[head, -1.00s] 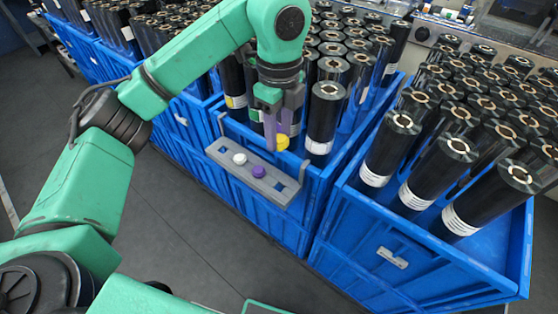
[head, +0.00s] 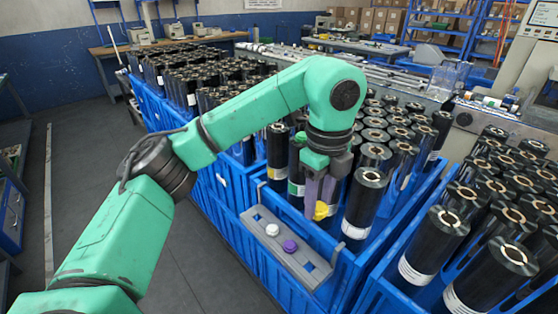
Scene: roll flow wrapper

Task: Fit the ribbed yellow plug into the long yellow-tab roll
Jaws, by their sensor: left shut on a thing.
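My left gripper (head: 320,196) points down and is shut on the yellow plug (head: 321,211), whose lower part shows below the fingers. It hangs above the front edge of the blue crate, behind the grey plug rail (head: 316,283). A black roll with a yellow tab (head: 277,153) stands upright in the crate, left of and behind the gripper. The plug is apart from it. A green-tab roll (head: 296,172) with a green plug (head: 300,137) at its top stands between them. My right gripper is out of view.
The rail holds a white plug (head: 271,230) and a purple plug (head: 290,246); square holes beside them are empty. A white-tab roll (head: 364,204) stands close right of the gripper. Blue crates (head: 394,293) full of rolls stand on both sides. Grey floor is clear at left.

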